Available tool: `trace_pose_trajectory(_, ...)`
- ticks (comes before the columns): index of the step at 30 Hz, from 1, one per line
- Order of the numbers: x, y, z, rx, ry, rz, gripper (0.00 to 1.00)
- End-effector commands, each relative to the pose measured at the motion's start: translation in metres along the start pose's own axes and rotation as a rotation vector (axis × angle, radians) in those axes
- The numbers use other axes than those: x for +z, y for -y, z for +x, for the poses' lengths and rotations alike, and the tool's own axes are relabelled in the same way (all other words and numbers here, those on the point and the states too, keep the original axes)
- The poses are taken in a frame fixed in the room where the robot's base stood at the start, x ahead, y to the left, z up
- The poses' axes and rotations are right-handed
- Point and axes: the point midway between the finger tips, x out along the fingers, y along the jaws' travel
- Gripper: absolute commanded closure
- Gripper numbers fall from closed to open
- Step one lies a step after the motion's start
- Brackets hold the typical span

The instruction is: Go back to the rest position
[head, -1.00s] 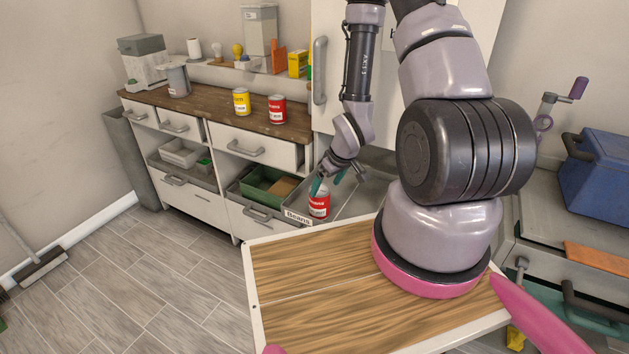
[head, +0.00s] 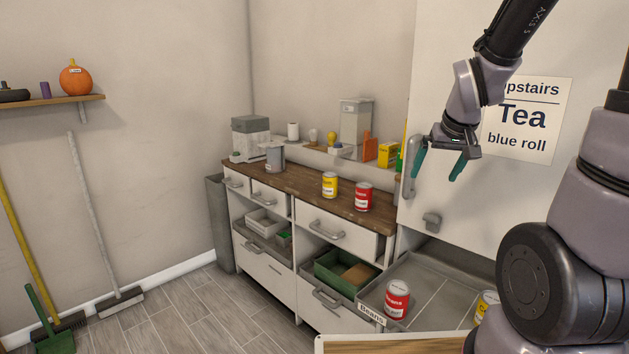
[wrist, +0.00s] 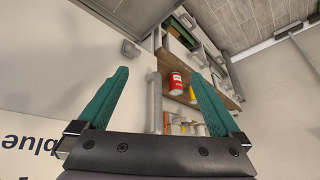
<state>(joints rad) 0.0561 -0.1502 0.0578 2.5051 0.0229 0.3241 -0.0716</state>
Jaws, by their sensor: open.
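My gripper (head: 440,164) is raised in the air in front of the tall white cabinet door, to the right of the wooden counter. Its two teal fingers are spread apart with nothing between them; the open fingers also show in the wrist view (wrist: 158,100). Below it, a red can (head: 396,299) stands upright in the grey tray (head: 421,277) labelled "Beans". No finger touches the can.
A yellow can (head: 329,184) and a red can (head: 363,196) stand on the wooden counter (head: 290,188). The cabinet door handle (head: 410,167) is close to my gripper. A yellow-labelled can (head: 486,304) is partly hidden by my arm. Brooms lean at the left wall.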

Motion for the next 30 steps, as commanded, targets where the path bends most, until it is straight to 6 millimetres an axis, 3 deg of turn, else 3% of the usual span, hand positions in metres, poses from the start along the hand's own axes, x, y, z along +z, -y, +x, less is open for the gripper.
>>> trace_pose_trajectory(1,-0.002,0.003,-0.025,-0.010,-0.023,0.030,0.00)
trace_pose_trajectory(6,0.010,0.013,-0.097,-0.058,-0.053,0.144,0.00)
trace_pose_trajectory(9,0.023,0.019,-0.134,-0.094,-0.065,0.202,0.00)
trace_pose_trajectory(13,0.040,0.025,-0.168,-0.137,-0.073,0.258,0.00)
trace_pose_trajectory(18,0.053,0.029,-0.188,-0.168,-0.073,0.292,0.00)
trace_pose_trajectory(30,0.054,0.029,-0.190,-0.171,-0.070,0.297,0.00)
